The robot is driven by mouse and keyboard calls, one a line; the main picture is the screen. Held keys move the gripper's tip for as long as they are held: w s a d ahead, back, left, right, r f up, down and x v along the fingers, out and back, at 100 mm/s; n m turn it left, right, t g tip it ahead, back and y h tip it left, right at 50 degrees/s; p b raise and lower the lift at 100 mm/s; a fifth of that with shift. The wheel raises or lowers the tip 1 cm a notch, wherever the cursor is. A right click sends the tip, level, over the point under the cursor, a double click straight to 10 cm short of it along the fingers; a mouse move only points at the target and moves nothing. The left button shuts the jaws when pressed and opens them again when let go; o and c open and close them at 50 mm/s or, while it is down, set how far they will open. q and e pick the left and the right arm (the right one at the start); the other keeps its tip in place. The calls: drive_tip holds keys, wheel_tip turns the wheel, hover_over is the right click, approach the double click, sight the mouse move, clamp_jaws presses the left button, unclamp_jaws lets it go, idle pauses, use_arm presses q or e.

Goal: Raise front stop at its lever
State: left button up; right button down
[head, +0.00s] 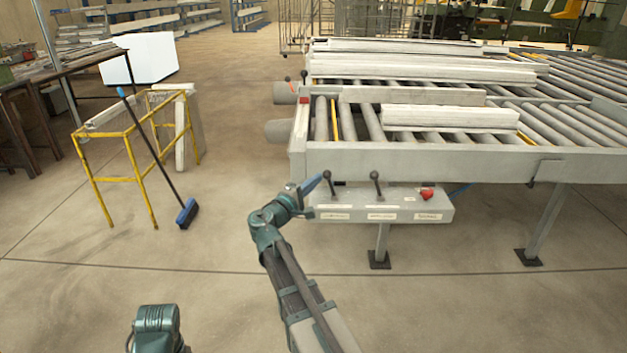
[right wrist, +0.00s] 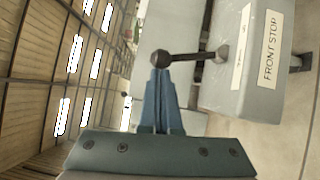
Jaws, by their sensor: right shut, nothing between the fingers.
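The control box (head: 380,207) hangs on the near side of the roller table, with two black ball-ended levers on it. The left lever (head: 328,182) is beside my right gripper (head: 318,183). In the right wrist view this lever (right wrist: 195,57) sticks out beside a label reading FRONT STOP (right wrist: 270,48). My right gripper (right wrist: 161,78) is shut and empty, its blue fingertips at the lever's ball knob (right wrist: 160,59). They touch or nearly touch it; I cannot tell which. My left gripper is out of view. I cannot make out the front stop itself for certain.
The second lever (head: 376,184) and a red button (head: 427,193) are to the right on the box. Pale profiles (head: 450,117) lie on the rollers. A yellow frame (head: 130,150) and a blue broom (head: 186,212) stand left. The floor between is clear.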

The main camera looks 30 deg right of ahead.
drive_tip(key=shift+s+d+r+m+p, duration=0.2)
drive_tip(key=shift+r+m+p, duration=0.15)
drive_tip(key=shift+p, duration=0.2)
drive_tip(key=shift+s+d+r+m+g+y+p, duration=0.2)
drive_tip(key=shift+s+d+m+y+p, duration=0.45)
drive_tip(key=shift+p, duration=0.5)
drive_tip(key=shift+s+d+r+m+g+y+p, duration=0.15)
drive_tip(key=shift+s+d+r+m+y+p, duration=0.2)
drive_tip(key=shift+d+m+p, duration=0.65)
drive_tip(key=shift+s+d+r+m+g+y+p, duration=0.15)
drive_tip(key=shift+s+d+m+y+p, duration=0.35)
drive_tip(key=shift+p, duration=0.85)
drive_tip(key=shift+w+d, duration=0.15)
